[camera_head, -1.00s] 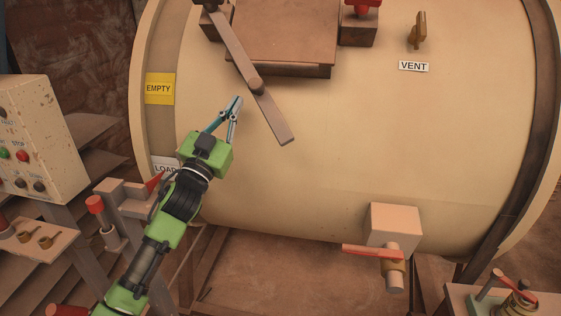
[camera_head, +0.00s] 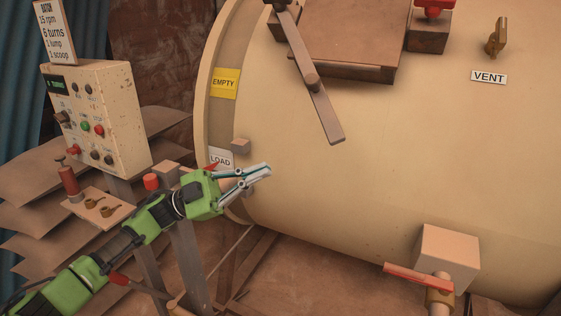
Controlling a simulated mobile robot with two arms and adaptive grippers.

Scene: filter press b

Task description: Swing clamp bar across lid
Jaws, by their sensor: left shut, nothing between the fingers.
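My left gripper (camera_head: 268,171) is shut and empty. It is in front of the drum's lower left, below and left of the bar's free end and apart from it. My right gripper is not in view.
The cream drum (camera_head: 420,150) fills the right. A control box (camera_head: 105,115) stands left, above a small tray (camera_head: 92,205) with brass pieces. A red-handled valve (camera_head: 420,275) juts out at the lower right. The drum face between gripper and bar is clear.

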